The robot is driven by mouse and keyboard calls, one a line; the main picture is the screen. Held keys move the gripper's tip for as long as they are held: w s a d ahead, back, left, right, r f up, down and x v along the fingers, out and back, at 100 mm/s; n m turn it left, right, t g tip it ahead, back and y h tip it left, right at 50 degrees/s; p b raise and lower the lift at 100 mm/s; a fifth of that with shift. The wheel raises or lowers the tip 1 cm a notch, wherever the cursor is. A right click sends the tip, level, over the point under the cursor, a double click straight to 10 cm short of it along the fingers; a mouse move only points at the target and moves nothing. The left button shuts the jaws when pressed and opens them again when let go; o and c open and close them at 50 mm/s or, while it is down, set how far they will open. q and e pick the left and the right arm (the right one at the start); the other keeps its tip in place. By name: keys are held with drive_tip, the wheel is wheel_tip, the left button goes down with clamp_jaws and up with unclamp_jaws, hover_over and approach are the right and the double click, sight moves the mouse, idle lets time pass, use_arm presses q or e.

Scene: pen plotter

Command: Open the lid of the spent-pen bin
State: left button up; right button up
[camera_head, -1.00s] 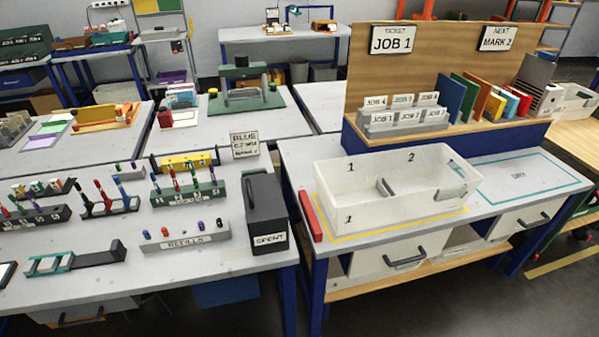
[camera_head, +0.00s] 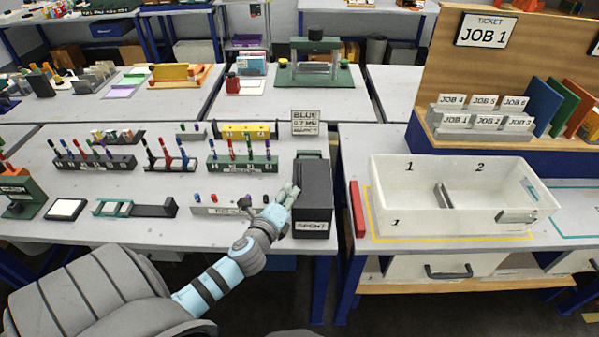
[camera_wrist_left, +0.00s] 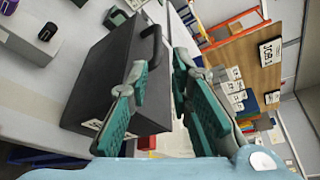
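The spent-pen bin (camera_head: 313,208) is a dark box with a SPENT label, standing at the right end of the pen table. Its lid looks shut. In the left wrist view the bin (camera_wrist_left: 98,80) fills the left side, and its dark bar handle (camera_wrist_left: 153,43) shows just beyond the fingertips. My left gripper (camera_head: 288,192) is at the bin's upper left side and hides part of it. In the left wrist view my left gripper (camera_wrist_left: 160,72) has its teal fingers apart, with nothing held between them. I cannot tell whether they touch the handle. My right gripper is not in view.
A red block (camera_head: 357,209) and a white divided tray (camera_head: 400,205) are on the table to the right.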

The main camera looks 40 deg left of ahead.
sight(299, 172)
use_arm(q)
drive_tip(key=b+x, duration=0.1)
drive_tip(key=x, duration=1)
drive_tip(key=shift+w+a+f, duration=0.15)
drive_tip(key=shift+w+f, duration=0.1)
drive_tip(key=shift+w, duration=0.05)
clamp_jaws()
